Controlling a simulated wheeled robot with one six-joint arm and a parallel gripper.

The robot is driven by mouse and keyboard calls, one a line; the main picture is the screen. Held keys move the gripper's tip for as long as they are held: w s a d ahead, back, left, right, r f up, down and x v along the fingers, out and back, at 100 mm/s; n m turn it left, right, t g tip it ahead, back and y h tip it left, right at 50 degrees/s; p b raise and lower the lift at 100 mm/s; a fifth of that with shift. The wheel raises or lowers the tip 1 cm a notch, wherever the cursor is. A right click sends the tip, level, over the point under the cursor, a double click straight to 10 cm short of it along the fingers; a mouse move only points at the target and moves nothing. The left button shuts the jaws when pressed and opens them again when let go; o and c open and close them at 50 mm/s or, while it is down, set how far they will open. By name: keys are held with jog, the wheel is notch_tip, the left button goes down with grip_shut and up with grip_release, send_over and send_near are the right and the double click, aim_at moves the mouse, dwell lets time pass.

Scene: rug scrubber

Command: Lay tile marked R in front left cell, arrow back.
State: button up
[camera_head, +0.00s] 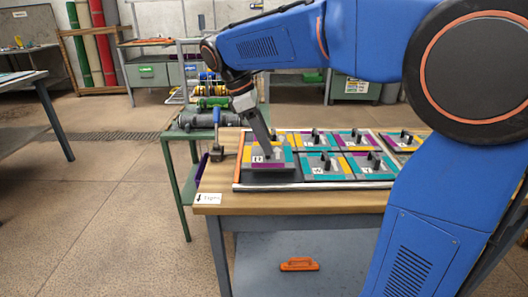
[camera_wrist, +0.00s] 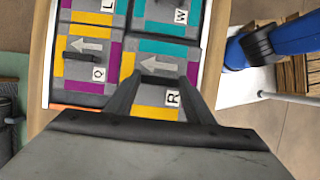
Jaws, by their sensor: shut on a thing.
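The tile marked R (camera_head: 280,157) has teal, yellow and purple patches, and my gripper (camera_head: 270,138) is shut on its handle. The tile is over the front left cell of the tray (camera_head: 238,172), apparently slightly above it, with a dark gap below. In the wrist view the R tile (camera_wrist: 152,112) lies between my fingers (camera_wrist: 160,80). Its arrow points left there, toward the back, like the arrow on the Q tile (camera_wrist: 75,60). The W tile (camera_head: 318,170) sits in the cell to the right.
Other handled tiles fill the neighbouring cells, including the L tile (camera_wrist: 95,18). A separate tile (camera_head: 402,147) lies right of the tray. A label (camera_head: 208,198) marks the bare wooden front edge.

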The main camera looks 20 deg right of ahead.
jog(key=shift+f, duration=1.9)
jog(key=shift+f, duration=0.15)
jog(key=o, duration=1.3)
jog(key=v, duration=1.2)
jog(key=shift+d, duration=0.1)
